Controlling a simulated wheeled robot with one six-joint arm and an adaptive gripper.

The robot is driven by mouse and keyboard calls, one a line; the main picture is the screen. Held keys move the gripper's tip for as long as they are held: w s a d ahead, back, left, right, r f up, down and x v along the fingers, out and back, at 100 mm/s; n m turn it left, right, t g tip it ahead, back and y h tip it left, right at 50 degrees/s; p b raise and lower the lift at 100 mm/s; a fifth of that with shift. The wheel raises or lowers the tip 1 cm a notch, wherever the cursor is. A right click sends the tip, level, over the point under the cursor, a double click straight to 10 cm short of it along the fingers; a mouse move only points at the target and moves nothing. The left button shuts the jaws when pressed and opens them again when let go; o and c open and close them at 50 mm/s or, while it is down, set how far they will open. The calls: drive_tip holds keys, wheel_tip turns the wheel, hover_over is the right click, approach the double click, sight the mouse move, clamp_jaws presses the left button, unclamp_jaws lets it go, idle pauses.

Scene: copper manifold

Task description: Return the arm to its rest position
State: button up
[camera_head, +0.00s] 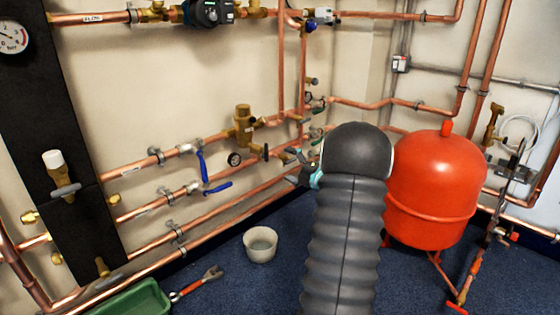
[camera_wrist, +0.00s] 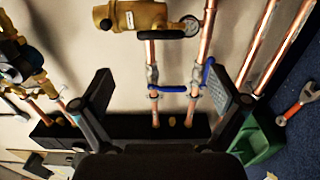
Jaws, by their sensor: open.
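My arm (camera_head: 345,235) rises from the bottom of the head view in a dark ribbed sleeve and bends at a rounded dark joint. My gripper (camera_head: 299,168) shows only partly past the left of that joint, in front of the copper pipes. In the wrist view my gripper (camera_wrist: 165,88) has its two dark fingers wide apart with nothing between them. Behind the fingers are copper pipes with blue-handled valves (camera_wrist: 172,89) and a brass fitting (camera_wrist: 145,15). From these views I cannot tell whether any finger touches a pipe.
A red tank (camera_head: 435,190) stands close to the right of my arm. A white bucket (camera_head: 260,244), a wrench (camera_head: 197,283) and a green tray (camera_head: 138,298) are on the blue floor.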

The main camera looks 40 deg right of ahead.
drive_tip(key=shift+s, duration=0.4)
idle(0.3)
